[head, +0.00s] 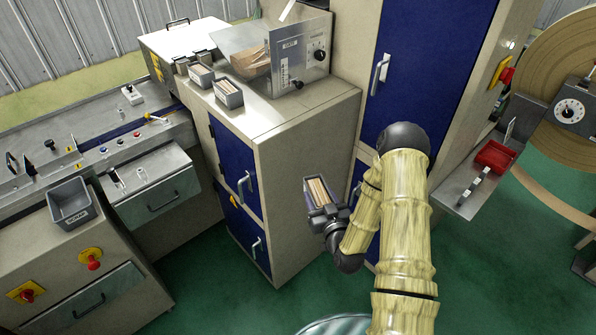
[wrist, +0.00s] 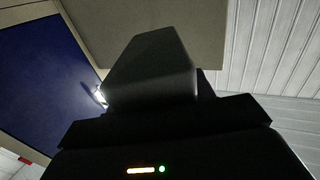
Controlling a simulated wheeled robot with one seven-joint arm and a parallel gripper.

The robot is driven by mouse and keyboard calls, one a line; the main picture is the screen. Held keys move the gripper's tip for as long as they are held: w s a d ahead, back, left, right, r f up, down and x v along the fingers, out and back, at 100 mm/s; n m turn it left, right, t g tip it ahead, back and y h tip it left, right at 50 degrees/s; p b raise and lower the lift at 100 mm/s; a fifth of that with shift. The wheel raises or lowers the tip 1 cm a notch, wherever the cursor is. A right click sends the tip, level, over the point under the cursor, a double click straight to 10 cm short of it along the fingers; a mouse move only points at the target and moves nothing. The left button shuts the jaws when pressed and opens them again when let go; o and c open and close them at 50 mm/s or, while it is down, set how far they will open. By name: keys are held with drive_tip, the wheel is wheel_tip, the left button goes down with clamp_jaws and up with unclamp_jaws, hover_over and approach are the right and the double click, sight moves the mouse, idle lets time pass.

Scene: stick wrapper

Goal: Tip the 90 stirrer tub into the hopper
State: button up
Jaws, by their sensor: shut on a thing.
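My gripper (head: 334,218) is shut on a grey tub (head: 312,212) filled with pale wooden stirrers (head: 320,190). It holds the tub roughly upright in the air, in front of the beige cabinet's right side and below its top. The tub's label cannot be read. The hopper (head: 252,62), a metal tray with sticks in it beside a panel with a dial, stands on the cabinet top, above and left of my gripper. In the wrist view, dark gripper parts (wrist: 150,75) fill the middle; the stirrers are hidden there.
Two labelled grey tubs, one left (head: 200,76) and one right (head: 228,94), stand before the hopper on the cabinet top (head: 270,110). An empty grey bin (head: 72,205) is at left. A tall blue-doored cabinet (head: 425,60) stands behind my arm. A shelf with a red tray (head: 494,156) is at right.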

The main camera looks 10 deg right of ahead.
drive_tip(key=s+d+f+m+h, duration=0.1)
drive_tip(key=s+d+f, duration=0.2)
drive_tip(key=f, duration=0.3)
drive_tip(key=s+d+f+m+h, duration=0.1)
drive_tip(key=s+d+f+h, duration=0.1)
drive_tip(key=d+f, duration=0.3)
drive_tip(key=shift+s+f, duration=0.45)
drive_tip(key=shift+f, duration=0.25)
